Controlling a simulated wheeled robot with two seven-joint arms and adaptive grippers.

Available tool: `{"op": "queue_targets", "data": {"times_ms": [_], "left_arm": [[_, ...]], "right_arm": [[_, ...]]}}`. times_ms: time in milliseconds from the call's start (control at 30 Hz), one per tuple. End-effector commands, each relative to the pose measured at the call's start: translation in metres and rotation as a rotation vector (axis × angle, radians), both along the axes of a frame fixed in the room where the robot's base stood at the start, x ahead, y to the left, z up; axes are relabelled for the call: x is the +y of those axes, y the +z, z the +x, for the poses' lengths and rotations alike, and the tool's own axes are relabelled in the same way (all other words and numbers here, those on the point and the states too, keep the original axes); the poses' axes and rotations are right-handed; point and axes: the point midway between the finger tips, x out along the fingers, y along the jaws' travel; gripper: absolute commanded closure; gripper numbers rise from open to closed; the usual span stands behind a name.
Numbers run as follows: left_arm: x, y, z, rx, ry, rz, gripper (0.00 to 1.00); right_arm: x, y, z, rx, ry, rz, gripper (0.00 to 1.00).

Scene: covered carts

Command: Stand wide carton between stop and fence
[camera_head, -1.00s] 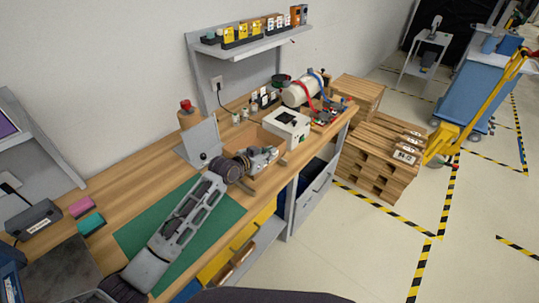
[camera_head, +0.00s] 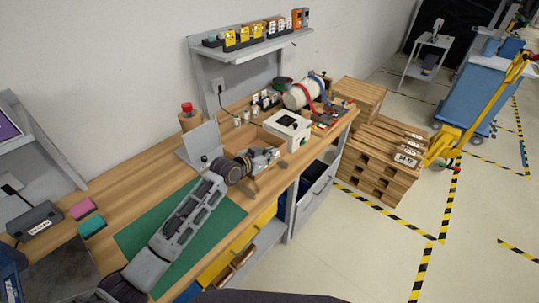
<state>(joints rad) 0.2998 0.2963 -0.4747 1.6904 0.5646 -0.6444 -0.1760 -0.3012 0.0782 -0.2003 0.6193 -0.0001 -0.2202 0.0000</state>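My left arm reaches across the green mat (camera_head: 215,222) on the wooden bench. My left gripper (camera_head: 274,157) is low over the bench, in front of a brown, box-like thing (camera_head: 262,136) that may be the wide carton. The gripper partly hides it, and I cannot tell whether the fingers touch it or how far they are apart. A grey upright plate (camera_head: 202,144) stands just left of the gripper; it may be the fence or the stop. I cannot make out the other one for sure. My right gripper is not in view.
A white box-shaped device (camera_head: 288,126) stands close behind and right of the gripper. A red-topped post (camera_head: 188,115) is behind the plate. A white cylinder (camera_head: 298,95) and small parts crowd the bench's far end. Pink (camera_head: 83,208) and teal (camera_head: 91,226) blocks lie at left.

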Motion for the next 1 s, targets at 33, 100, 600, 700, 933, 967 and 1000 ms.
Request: {"op": "queue_targets", "data": {"times_ms": [33, 100, 600, 700, 933, 967, 1000], "left_arm": [[0.0, -0.004, 0.0, 0.0, 0.0, 0.0, 1.0], [0.0, -0.008, 0.0, 0.001, 0.0, 0.001, 1.0], [0.0, -0.033, 0.0, 0.0, 0.0, 0.001, 1.0], [0.0, -0.037, 0.0, 0.0, 0.0, 0.001, 1.0], [0.0, -0.049, 0.0, 0.001, 0.0, 0.002, 1.0], [0.0, -0.05, 0.0, 0.001, 0.0, 0.002, 1.0], [0.0, -0.052, 0.0, 0.0, 0.0, 0.001, 1.0]], "right_arm": [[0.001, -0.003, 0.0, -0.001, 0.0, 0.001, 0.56], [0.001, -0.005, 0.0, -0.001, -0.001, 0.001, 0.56], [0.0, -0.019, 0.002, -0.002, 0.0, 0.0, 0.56], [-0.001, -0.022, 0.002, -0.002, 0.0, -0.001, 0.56], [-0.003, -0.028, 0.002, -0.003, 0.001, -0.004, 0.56], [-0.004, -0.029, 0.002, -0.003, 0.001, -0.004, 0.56], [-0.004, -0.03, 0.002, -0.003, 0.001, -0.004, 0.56]]}}
